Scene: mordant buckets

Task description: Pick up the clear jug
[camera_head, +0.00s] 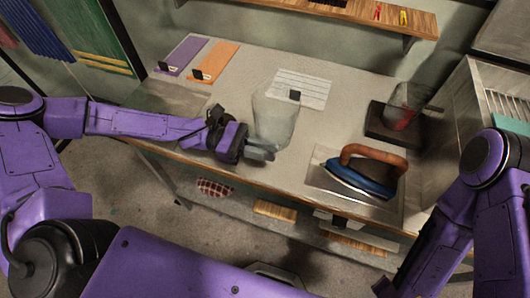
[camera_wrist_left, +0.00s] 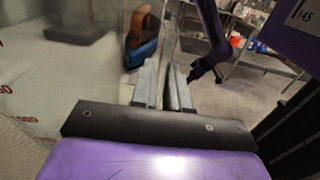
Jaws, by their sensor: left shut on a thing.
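The clear jug (camera_head: 273,118) stands upright at the front middle of the worktop, see-through and greyish. My left gripper (camera_head: 262,151) reaches in from the left and is shut on the jug's near side, low down. In the left wrist view the fingers (camera_wrist_left: 163,88) are close together, with a see-through wall of the jug (camera_wrist_left: 172,35) between them. Whether the jug's base touches the worktop is hard to tell. My right gripper (camera_wrist_left: 198,70) shows small and dark in the left wrist view; its jaws cannot be made out.
A blue iron (camera_head: 362,175) with a brown handle sits on a plate to the right. Behind it, another see-through vessel (camera_head: 404,104) with red marks stands on a black base (camera_head: 385,134). A white lined sheet (camera_head: 312,91) and purple and orange cards (camera_head: 216,62) lie behind.

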